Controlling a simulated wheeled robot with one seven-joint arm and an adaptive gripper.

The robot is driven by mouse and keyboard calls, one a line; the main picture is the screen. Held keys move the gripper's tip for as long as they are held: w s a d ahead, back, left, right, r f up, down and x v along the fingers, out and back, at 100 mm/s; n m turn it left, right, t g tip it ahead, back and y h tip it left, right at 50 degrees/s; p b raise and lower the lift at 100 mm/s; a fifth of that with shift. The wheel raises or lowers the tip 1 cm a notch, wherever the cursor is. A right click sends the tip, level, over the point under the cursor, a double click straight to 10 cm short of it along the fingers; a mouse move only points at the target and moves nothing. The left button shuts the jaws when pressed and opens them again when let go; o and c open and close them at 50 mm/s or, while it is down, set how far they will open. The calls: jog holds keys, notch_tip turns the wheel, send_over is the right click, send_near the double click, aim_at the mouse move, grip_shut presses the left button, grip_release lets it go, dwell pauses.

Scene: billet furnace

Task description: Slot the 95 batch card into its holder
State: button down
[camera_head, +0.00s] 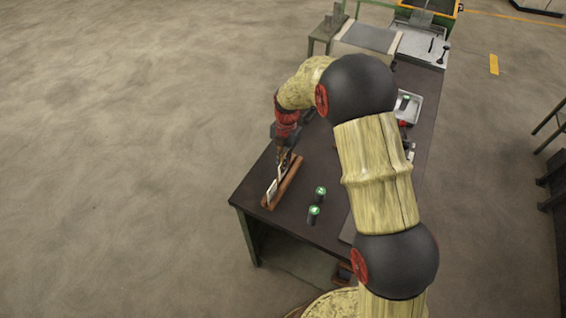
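A long reddish-brown wooden holder (290,184) lies near the left edge of the dark table. Small whitish cards (272,189) stand upright along it; any number on them is too small to read, so I cannot tell which is the 95 batch card. My gripper (283,160) points down at the far part of the holder, close to a pale card. Whether it touches or grips that card is too small to tell, and its finger opening cannot be made out.
Two dark cylinders with green tops, one farther (320,192) and one nearer (314,212), stand right of the holder. A light tray (414,106) with small items lies farther back, partly behind my arm. My arm hides much of the right side of the dark table (318,150).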

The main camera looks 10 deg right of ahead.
jog(key=shift+f+b, duration=1.25)
jog(key=shift+f, duration=0.95)
dwell(0.6)
jog(key=c, duration=2)
grip_release()
jog(key=shift+o, duration=0.2)
jog(key=r, duration=0.8)
jog(key=w+r, duration=0.1)
jog(key=r, duration=0.3)
jog(key=shift+w+d, duration=0.1)
jog(key=shift+d, duration=0.3)
